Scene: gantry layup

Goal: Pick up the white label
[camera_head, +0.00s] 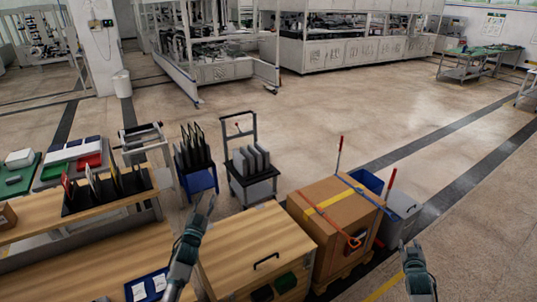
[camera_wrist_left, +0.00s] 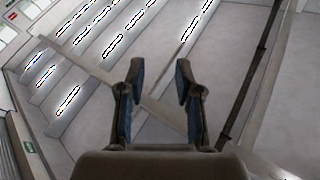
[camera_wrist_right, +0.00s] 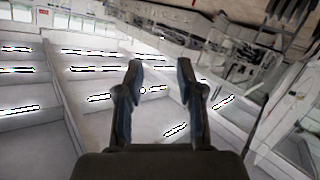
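A blue tray (camera_head: 150,273) lies on the wooden workbench at the bottom left of the head view. On it are two small white pieces that look like labels, a left one (camera_head: 139,291) and a right one (camera_head: 160,283). My left gripper (camera_head: 205,203) is raised, to the right of the tray and apart from it. It is open and empty in the left wrist view (camera_wrist_left: 157,75). My right gripper (camera_head: 411,248) is far to the right, over the floor. It is open and empty in the right wrist view (camera_wrist_right: 160,75). Both wrist cameras look towards the ceiling.
A wooden cabinet (camera_head: 250,245) with a black handle stands right of the bench. A strapped cardboard box (camera_head: 335,215) and a grey bin (camera_head: 402,212) stand further right. A black rack (camera_head: 105,196) with upright panels is on the bench.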

